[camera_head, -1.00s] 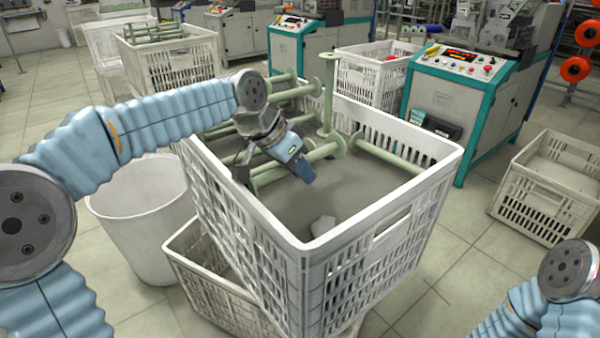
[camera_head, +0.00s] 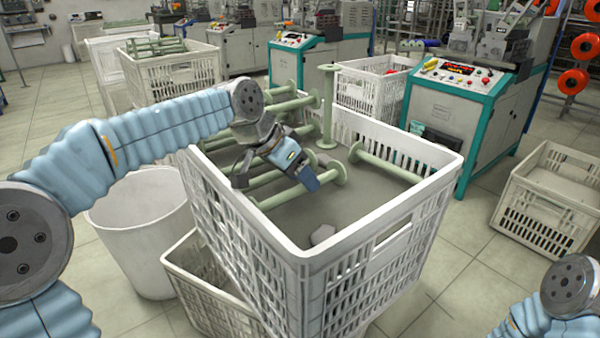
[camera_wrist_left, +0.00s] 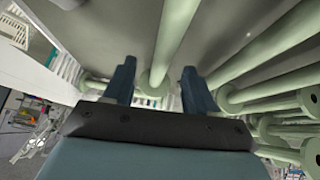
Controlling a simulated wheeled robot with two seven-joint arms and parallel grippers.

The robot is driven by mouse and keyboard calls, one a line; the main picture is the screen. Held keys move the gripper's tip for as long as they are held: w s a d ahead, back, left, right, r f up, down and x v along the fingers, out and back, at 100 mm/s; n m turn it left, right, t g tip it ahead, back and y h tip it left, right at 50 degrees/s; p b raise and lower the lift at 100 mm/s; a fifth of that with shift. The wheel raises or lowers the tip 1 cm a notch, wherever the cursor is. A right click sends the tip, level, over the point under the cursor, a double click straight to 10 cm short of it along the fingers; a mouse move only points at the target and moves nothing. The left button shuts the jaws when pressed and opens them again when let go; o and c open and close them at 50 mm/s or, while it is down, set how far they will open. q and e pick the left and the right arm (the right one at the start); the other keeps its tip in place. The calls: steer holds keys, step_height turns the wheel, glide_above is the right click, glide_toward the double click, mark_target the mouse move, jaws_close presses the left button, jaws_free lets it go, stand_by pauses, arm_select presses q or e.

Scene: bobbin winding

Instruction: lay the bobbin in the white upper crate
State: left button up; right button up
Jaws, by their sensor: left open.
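My left gripper (camera_head: 276,180) is inside the white upper crate (camera_head: 309,285), over the pale green bobbins at its left. It is open. A pale green bobbin (camera_head: 328,181) lies below it, its round flange to the right of the fingers. In the left wrist view a bobbin rod (camera_wrist_left: 174,40) runs between the two spread fingers (camera_wrist_left: 157,82), and its end flange shows there too. I cannot tell whether the fingers touch it. My right gripper is out of view; only part of my right arm shows at the lower right.
Several other bobbins lie in the crate, one stands upright (camera_head: 327,105) near the back, and one lies at the right (camera_head: 388,163). A small grey lump (camera_head: 322,234) is on the crate floor. A lower crate (camera_head: 190,287) and white bin (camera_head: 140,235) stand at left.

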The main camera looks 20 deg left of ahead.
arm_select(q)
steer(key=p+v, duration=0.3)
steer(key=v, duration=1.1)
